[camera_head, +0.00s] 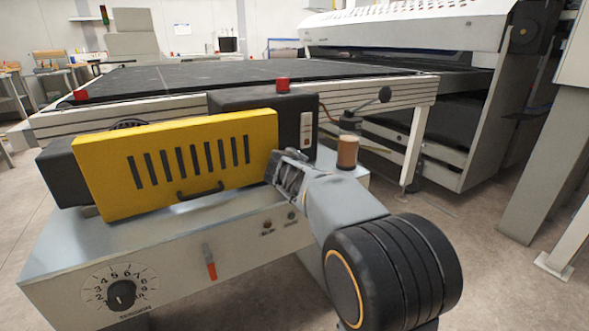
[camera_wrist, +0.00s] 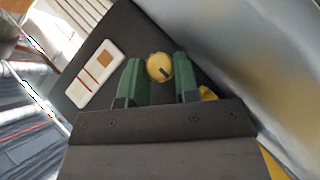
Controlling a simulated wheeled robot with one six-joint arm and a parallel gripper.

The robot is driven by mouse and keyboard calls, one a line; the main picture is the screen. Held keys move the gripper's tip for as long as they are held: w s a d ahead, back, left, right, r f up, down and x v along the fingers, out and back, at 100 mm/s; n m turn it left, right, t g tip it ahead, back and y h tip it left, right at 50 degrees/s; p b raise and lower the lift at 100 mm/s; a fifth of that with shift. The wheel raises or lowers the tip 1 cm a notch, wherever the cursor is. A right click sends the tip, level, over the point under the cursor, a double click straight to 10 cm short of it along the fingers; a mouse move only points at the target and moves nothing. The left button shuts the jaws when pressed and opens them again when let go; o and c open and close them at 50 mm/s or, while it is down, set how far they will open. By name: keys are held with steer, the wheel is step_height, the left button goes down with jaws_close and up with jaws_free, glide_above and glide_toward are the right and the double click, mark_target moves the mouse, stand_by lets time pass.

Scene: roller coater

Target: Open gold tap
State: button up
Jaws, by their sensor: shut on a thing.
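The gold tap (camera_wrist: 160,65) shows in the wrist view as a small round knob with a dark slot or bar on its face. It sits on a dark housing. My gripper (camera_wrist: 157,72) has its two green fingers on either side of the tap, shut on it. In the head view my gripper (camera_head: 278,168) reaches the right end of the yellow cover (camera_head: 160,165), in front of the black housing (camera_head: 262,102). The tap is hidden there behind my gripper and wrist.
A white switch panel (camera_wrist: 95,75) lies left of the fingers in the wrist view. A brown cylinder (camera_head: 347,152) stands right of my gripper. The grey machine bench (camera_head: 110,250) with a tension dial (camera_head: 121,295) lies below. Clear floor (camera_head: 470,240) extends to the right.

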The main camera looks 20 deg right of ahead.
steer(key=shift+r, duration=0.1)
steer(key=o, duration=0.7)
steer(key=shift+c, duration=0.2)
steer(key=p+v, duration=0.3)
steer(key=v, duration=1)
steer(key=shift+s+a, duration=0.2)
steer(key=shift+s, duration=0.15)
steer(key=shift+r, duration=0.1)
steer(key=s+a+r+m+g+y+p, duration=0.2)
steer(key=s+r+p, duration=0.7)
steer(key=p, duration=1)
steer(key=s+a+r+m+g+y+p, duration=0.2)
steer(key=s+r+g+y+p, duration=0.3)
steer(key=p, duration=1.5)
steer(key=s+r+m, duration=0.1)
steer(key=s+r, duration=0.4)
steer(key=r, duration=0.3)
steer(key=shift+a+m+p, duration=0.3)
steer(key=shift+a+m, duration=0.1)
